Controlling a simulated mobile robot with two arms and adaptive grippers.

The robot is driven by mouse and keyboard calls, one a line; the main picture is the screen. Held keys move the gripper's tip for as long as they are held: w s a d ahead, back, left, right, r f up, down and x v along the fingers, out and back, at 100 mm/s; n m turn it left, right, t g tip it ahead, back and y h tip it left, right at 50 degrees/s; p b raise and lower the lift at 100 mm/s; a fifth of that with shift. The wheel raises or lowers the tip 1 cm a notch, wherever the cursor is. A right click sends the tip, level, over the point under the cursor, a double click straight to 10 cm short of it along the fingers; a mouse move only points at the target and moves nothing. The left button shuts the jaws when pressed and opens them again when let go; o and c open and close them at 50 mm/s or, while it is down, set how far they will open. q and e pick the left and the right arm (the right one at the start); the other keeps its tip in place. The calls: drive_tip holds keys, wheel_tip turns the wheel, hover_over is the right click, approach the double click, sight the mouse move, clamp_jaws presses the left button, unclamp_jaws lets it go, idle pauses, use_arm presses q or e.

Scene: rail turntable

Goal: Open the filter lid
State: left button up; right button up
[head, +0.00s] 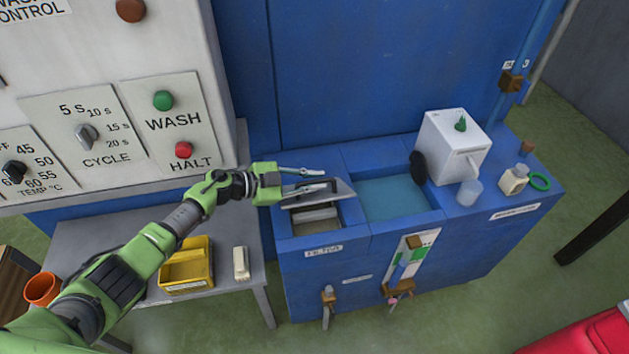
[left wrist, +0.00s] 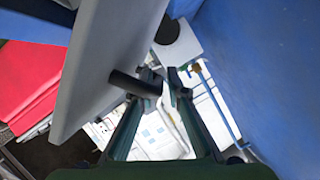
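The filter lid (head: 338,192) is a grey plate, raised and tilted above the filter compartment (head: 318,226) at the left end of the blue tank unit. The compartment is partly uncovered below it. In the left wrist view the lid (left wrist: 112,50) fills much of the left side, with a dark round handle (left wrist: 133,84) sticking out from it. My left gripper (head: 325,178) is at the lid, its fingers apart. In the left wrist view the left gripper (left wrist: 168,84) has the handle's end at its left fingertip; the handle does not appear clamped between both fingers. My right gripper is not in view.
A water basin (head: 392,197) lies right of the filter compartment, with a white box (head: 452,146) beyond it. A grey side table (head: 215,275) holds a yellow tray (head: 187,270).

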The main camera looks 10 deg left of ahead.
use_arm(q)
drive_tip(key=shift+a, duration=0.15)
drive_tip(key=v, duration=1.1)
drive_tip(key=shift+s+a+r, duration=0.2)
drive_tip(key=shift+s+a, duration=0.05)
drive_tip(key=shift+d, duration=0.1)
